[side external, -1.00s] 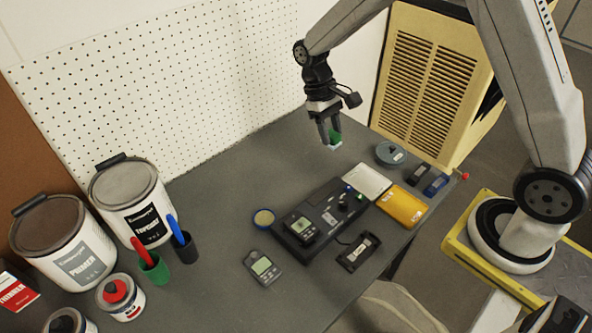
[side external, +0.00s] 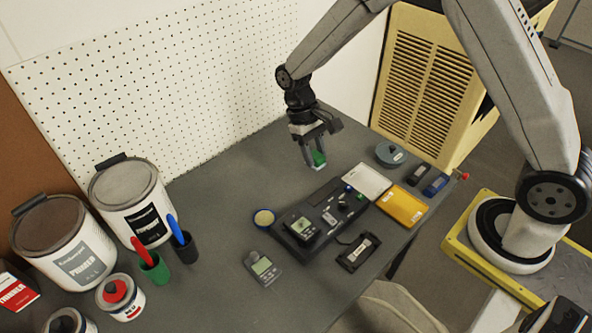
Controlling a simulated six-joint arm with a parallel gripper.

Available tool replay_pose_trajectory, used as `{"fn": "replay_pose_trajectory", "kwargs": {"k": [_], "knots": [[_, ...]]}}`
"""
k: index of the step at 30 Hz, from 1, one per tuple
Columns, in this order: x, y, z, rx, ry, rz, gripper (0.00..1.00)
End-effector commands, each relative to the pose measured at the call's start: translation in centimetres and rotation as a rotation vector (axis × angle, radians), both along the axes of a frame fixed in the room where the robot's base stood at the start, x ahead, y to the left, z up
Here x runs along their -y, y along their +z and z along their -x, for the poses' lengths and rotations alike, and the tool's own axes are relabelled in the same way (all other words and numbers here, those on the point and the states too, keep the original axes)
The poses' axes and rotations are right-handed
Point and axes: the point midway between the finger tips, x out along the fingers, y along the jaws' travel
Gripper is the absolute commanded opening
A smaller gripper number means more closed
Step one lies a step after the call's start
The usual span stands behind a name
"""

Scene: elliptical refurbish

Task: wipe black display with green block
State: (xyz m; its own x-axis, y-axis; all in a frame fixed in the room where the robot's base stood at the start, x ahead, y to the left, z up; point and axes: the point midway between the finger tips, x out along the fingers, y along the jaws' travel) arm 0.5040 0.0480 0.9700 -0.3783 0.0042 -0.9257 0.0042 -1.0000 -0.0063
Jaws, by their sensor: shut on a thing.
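My gripper (side external: 314,162) is shut on a green block (side external: 319,158) with a pale underside. It holds the block above the grey table, just behind the black device. A black display device (side external: 302,228) sits in a dark flat fixture (side external: 325,213) at the table's middle right. The device has a small pale-green screen. A second, dark grey meter with a pale screen (side external: 263,267) lies to the left of the fixture. I cannot tell for sure which of them is the black display.
A white tray (side external: 366,182), a yellow case (side external: 402,206), a black module (side external: 359,251) and a round tin (side external: 264,218) lie around the fixture. Paint cans (side external: 131,200) and pen cups (side external: 184,247) stand at left. A pegboard (side external: 170,80) backs the table.

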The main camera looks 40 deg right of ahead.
Motion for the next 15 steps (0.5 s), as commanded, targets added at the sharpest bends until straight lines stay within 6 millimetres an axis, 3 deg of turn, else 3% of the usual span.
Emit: {"fn": "replay_pose_trajectory", "kwargs": {"k": [9,15], "knots": [[-7.0,-5.4,1.3,-0.005,0.003,0.003,0.00],[-9.2,-7.1,2.1,-0.003,-0.002,0.005,0.00]]}}
